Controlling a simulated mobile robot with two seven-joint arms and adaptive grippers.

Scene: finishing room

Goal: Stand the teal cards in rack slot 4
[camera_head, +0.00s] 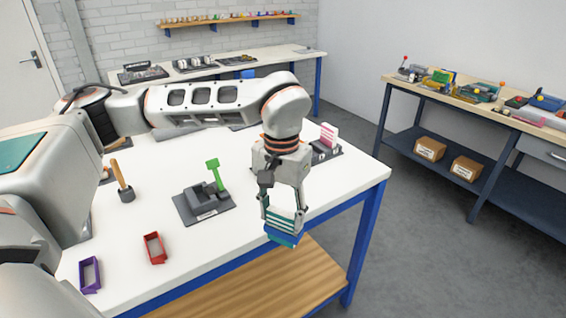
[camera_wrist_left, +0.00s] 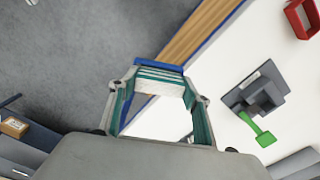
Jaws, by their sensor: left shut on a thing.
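My left gripper (camera_head: 282,226) is shut on the teal cards (camera_head: 284,219), a stack with pale bands between them. A blue piece (camera_head: 285,238) shows below the stack, against it. The stack hangs by the front edge of the white table. In the left wrist view, the teal cards (camera_wrist_left: 159,76) sit between the two fingers, with the blue piece (camera_wrist_left: 155,67) beyond. A dark grey holder (camera_head: 322,155), which may be the rack, stands behind the gripper with pink-and-white cards (camera_head: 329,134) upright in it. The arm partly hides it, and its slot numbers cannot be read. My right gripper is not seen.
On the white table (camera_head: 140,215) are a dark fixture (camera_head: 203,203) with a green lever (camera_head: 214,172), a red tray (camera_head: 154,248), a purple tray (camera_head: 90,274) and a wooden-handled tool (camera_head: 122,182). A cluttered bench (camera_head: 480,104) stands at right, across open floor.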

